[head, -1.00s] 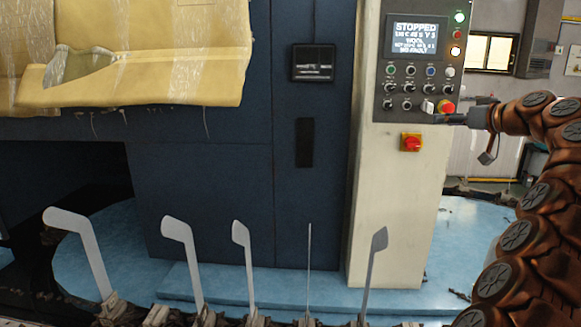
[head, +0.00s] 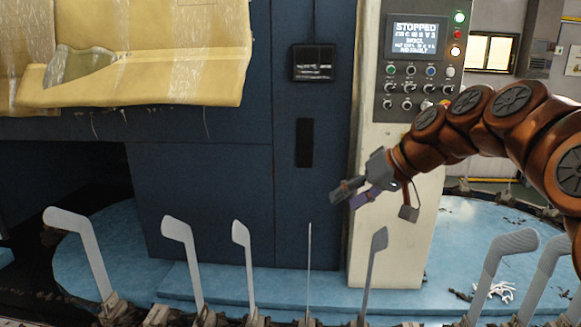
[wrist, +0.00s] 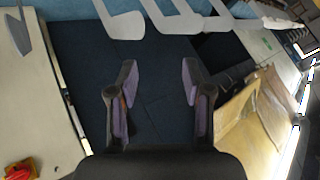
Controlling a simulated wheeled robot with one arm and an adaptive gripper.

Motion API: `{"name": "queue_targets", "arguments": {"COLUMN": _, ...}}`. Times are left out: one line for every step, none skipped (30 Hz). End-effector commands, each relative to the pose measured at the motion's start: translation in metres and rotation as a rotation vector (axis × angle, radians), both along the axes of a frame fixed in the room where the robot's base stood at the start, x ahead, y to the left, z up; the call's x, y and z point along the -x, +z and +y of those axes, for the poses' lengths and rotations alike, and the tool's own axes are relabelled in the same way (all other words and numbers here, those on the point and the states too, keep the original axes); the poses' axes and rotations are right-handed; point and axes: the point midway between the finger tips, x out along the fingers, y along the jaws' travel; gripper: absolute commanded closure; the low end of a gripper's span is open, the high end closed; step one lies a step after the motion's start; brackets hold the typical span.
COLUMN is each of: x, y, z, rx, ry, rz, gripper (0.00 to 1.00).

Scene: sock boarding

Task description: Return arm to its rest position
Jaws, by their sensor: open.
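My gripper (head: 346,194) is open and empty in the head view. It hangs in front of the dark blue machine and the left edge of the control column, at the end of my copper-coloured arm. In the wrist view my gripper (wrist: 157,82) shows two spread fingers with nothing between them. Several flat metal boards stand upright below and to the left of it, the nearest being the board (head: 374,262) under the gripper. No contact between the gripper and a board shows.
The control panel (head: 416,50) reads STOPPED and sits on a pale column (head: 386,240). Yellow wrapping (head: 190,60) hangs at the upper left. Boards (head: 500,255) at the right carry ribbed covers. White scraps (head: 495,291) lie on the blue platform (head: 450,225).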

Motion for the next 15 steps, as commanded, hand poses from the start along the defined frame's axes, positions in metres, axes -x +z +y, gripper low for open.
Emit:
{"name": "queue_targets", "arguments": {"x": 0.018, "y": -0.01, "z": 0.007, "rx": 0.023, "ry": 0.007, "rz": 0.033, "gripper": 0.5}}
{"name": "queue_targets", "arguments": {"x": 0.027, "y": -0.017, "z": 0.01, "rx": 0.038, "ry": 0.008, "rz": 0.055, "gripper": 0.5}}
{"name": "queue_targets", "arguments": {"x": 0.04, "y": -0.027, "z": 0.014, "rx": 0.058, "ry": 0.009, "rz": 0.085, "gripper": 0.5}}
{"name": "queue_targets", "arguments": {"x": 0.05, "y": -0.033, "z": 0.017, "rx": 0.074, "ry": 0.009, "rz": 0.104, "gripper": 0.5}}
{"name": "queue_targets", "arguments": {"x": 0.06, "y": -0.04, "z": 0.018, "rx": 0.09, "ry": 0.007, "rz": 0.124, "gripper": 0.5}}
{"name": "queue_targets", "arguments": {"x": 0.074, "y": -0.05, "z": 0.021, "rx": 0.112, "ry": 0.007, "rz": 0.155, "gripper": 0.5}}
{"name": "queue_targets", "arguments": {"x": 0.083, "y": -0.058, "z": 0.022, "rx": 0.128, "ry": 0.005, "rz": 0.176, "gripper": 0.5}}
{"name": "queue_targets", "arguments": {"x": 0.093, "y": -0.064, "z": 0.022, "rx": 0.146, "ry": 0.002, "rz": 0.195, "gripper": 0.5}}
{"name": "queue_targets", "arguments": {"x": 0.108, "y": -0.075, "z": 0.022, "rx": 0.17, "ry": -0.003, "rz": 0.222, "gripper": 0.5}}
{"name": "queue_targets", "arguments": {"x": 0.118, "y": -0.082, "z": 0.022, "rx": 0.187, "ry": -0.007, "rz": 0.242, "gripper": 0.5}}
{"name": "queue_targets", "arguments": {"x": 0.128, "y": -0.089, "z": 0.021, "rx": 0.205, "ry": -0.011, "rz": 0.262, "gripper": 0.5}}
{"name": "queue_targets", "arguments": {"x": 0.142, "y": -0.1, "z": 0.02, "rx": 0.23, "ry": -0.019, "rz": 0.291, "gripper": 0.5}}
{"name": "queue_targets", "arguments": {"x": 0.153, "y": -0.107, "z": 0.019, "rx": 0.249, "ry": -0.025, "rz": 0.308, "gripper": 0.5}}
{"name": "queue_targets", "arguments": {"x": 0.163, "y": -0.113, "z": 0.017, "rx": 0.267, "ry": -0.033, "rz": 0.326, "gripper": 0.5}}
{"name": "queue_targets", "arguments": {"x": 0.178, "y": -0.124, "z": 0.014, "rx": 0.293, "ry": -0.041, "rz": 0.355, "gripper": 0.5}}
